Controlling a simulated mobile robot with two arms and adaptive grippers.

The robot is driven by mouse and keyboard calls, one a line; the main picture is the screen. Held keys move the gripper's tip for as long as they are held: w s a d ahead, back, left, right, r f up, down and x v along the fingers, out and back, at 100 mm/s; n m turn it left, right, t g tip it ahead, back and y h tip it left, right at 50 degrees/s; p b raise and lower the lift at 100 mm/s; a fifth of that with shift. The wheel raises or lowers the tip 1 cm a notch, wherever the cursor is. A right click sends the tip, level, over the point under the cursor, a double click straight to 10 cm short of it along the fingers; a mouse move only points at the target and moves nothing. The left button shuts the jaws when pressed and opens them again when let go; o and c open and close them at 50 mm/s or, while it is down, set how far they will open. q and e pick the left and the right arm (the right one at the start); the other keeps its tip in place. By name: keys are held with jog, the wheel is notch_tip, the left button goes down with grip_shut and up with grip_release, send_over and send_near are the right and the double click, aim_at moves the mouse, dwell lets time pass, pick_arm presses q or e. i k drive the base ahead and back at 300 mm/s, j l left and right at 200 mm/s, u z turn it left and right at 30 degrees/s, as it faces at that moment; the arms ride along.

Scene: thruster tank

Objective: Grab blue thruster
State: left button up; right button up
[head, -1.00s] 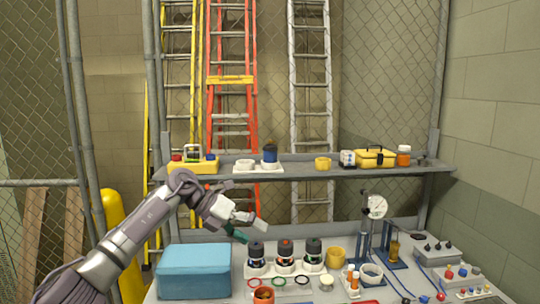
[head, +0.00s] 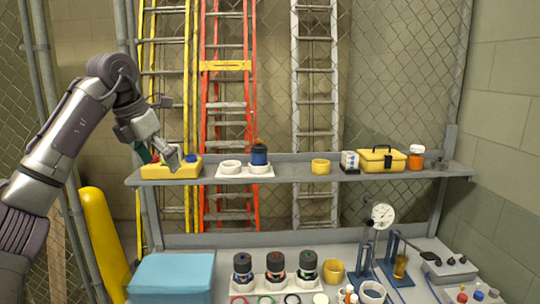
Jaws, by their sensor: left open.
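The blue thruster (head: 259,155), a blue cylinder with a dark top, stands upright on the right part of a white two-place holder (head: 245,174) on the shelf. The other place of the holder, to its left, shows a white ring with nothing standing in it. My left gripper (head: 174,162) is open, in front of the yellow tray at the shelf's left end, to the left of the thruster and apart from it. My right gripper is not in view.
The yellow tray (head: 158,172) sits on the shelf (head: 298,172) near my left gripper. A yellow cup (head: 320,167), yellow toolbox (head: 381,160) and orange jar (head: 416,158) stand further right. Below, the bench holds a blue box (head: 171,276) and several dark-topped thrusters (head: 275,267).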

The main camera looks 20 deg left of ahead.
aim_at(259, 151)
jog(key=i, duration=1.4)
